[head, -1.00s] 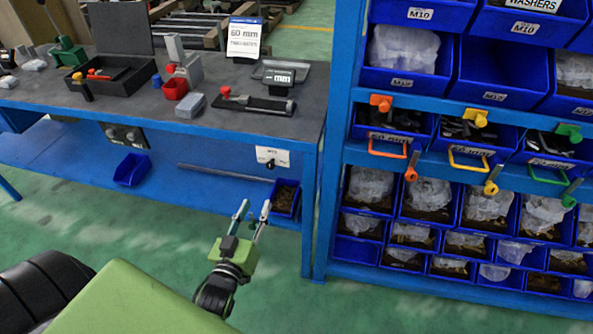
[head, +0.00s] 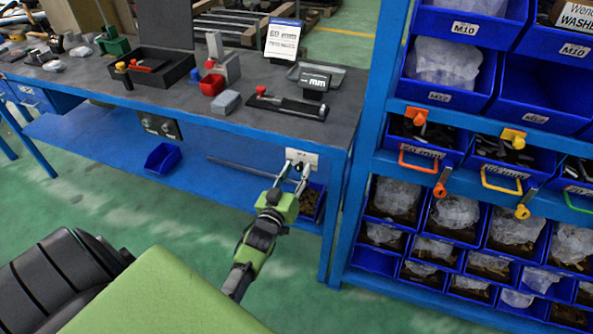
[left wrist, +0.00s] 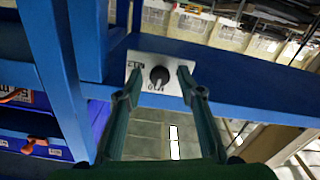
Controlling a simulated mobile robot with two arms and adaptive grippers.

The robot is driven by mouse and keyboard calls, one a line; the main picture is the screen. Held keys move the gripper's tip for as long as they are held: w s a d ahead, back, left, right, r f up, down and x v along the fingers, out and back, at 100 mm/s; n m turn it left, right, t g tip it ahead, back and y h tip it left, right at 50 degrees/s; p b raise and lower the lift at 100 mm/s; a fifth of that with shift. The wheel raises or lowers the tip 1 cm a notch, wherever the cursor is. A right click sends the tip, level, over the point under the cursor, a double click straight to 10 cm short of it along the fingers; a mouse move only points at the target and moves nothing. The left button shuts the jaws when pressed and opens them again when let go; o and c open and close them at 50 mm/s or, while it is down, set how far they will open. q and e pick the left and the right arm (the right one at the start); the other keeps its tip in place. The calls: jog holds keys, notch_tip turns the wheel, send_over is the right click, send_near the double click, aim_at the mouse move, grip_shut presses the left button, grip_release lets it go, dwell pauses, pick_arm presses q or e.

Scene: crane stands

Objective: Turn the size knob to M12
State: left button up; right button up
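The size knob (left wrist: 160,75) is a round black knob on a white plate (left wrist: 141,58) fixed to the blue front rail of the bench. The plate also shows in the head view (head: 303,154). In the left wrist view, markings stand on the plate left of and below the knob, upside down; which one the knob points at is not clear. My left gripper (head: 294,172) is open in front of the plate. In the left wrist view its fingers (left wrist: 160,82) stand either side of the knob, apart from it. My right gripper is not in view.
The bench top (head: 215,127) holds a black tray (head: 170,65), a red cup (head: 212,85) and a display reading mm (head: 314,82). A blue rack (head: 362,150) of bins stands close on the right. A blue bin (head: 163,157) sits on the lower shelf.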

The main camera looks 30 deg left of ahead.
pick_arm(q)
jog(key=c, duration=0.9)
grip_shut()
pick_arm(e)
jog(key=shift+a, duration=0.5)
